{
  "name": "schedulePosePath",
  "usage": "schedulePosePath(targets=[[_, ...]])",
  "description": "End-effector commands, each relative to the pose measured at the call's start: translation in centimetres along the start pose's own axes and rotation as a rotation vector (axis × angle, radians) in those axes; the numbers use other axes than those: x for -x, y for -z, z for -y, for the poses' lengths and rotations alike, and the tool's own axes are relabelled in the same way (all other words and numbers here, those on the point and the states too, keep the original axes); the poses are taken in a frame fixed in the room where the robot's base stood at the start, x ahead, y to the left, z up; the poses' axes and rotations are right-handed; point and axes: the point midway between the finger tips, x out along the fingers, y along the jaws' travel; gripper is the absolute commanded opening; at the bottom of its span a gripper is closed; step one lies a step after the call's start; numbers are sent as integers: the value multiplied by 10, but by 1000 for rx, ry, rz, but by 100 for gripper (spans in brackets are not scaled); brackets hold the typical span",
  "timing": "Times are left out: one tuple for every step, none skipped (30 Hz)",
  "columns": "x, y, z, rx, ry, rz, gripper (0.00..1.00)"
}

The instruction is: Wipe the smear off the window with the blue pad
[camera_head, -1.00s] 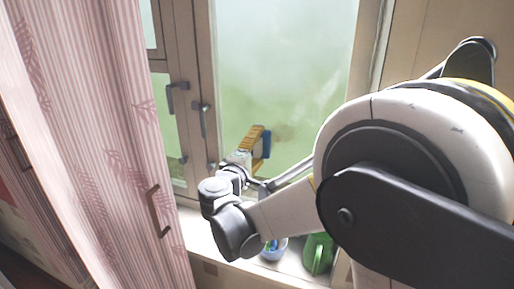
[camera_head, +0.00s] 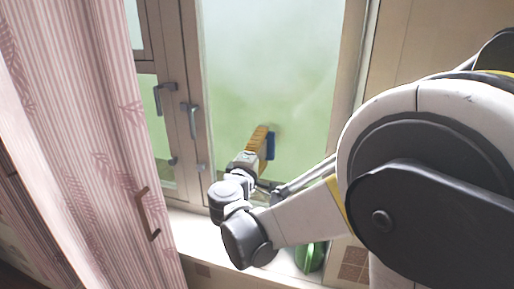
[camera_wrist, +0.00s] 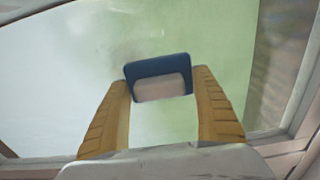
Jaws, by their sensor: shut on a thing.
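The blue pad (camera_head: 270,146) is held upright in front of the window glass (camera_head: 300,60). In the wrist view, the pad (camera_wrist: 157,66) shows as a dark blue strip with a pale pinkish block on its near side. My gripper (camera_wrist: 162,84) has its yellow fingers on both sides of that block, shut on the pad; the gripper also shows in the head view (camera_head: 262,136). A faint brownish-grey smear (camera_head: 277,128) shows on the glass beside the pad's top. I cannot tell whether the pad touches the glass.
A pink striped curtain (camera_head: 75,130) hangs at the left. Window handles (camera_head: 190,118) stick out left of the pane. A green object (camera_head: 309,258) stands on the sill (camera_head: 205,240) below my arm. The glass above the pad is clear of objects.

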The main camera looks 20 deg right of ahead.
Motion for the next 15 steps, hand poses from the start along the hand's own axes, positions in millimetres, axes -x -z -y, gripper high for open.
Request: schedulePosePath(targets=[[0, -5, 0, 0, 0, 2, 53], [-1, -8, 0, 0, 0, 2, 53], [-1, -12, 0, 0, 0, 2, 53], [-1, -15, 0, 0, 0, 3, 53], [-1, -18, 0, 0, 0, 2, 53], [-2, -22, 0, 0, 0, 2, 53], [-2, -24, 0, 0, 0, 2, 53], [-2, -26, 0, 0, 0, 2, 53], [-2, -28, 0, 0, 0, 2, 53], [-2, -29, 0, 0, 0, 2, 53], [-2, -30, 0, 0, 0, 2, 53], [-2, -31, 0, 0, 0, 1, 53], [-2, -32, 0, 0, 0, 2, 53], [-2, -33, 0, 0, 0, 2, 53], [-2, -36, 0, 0, 0, 2, 53]])
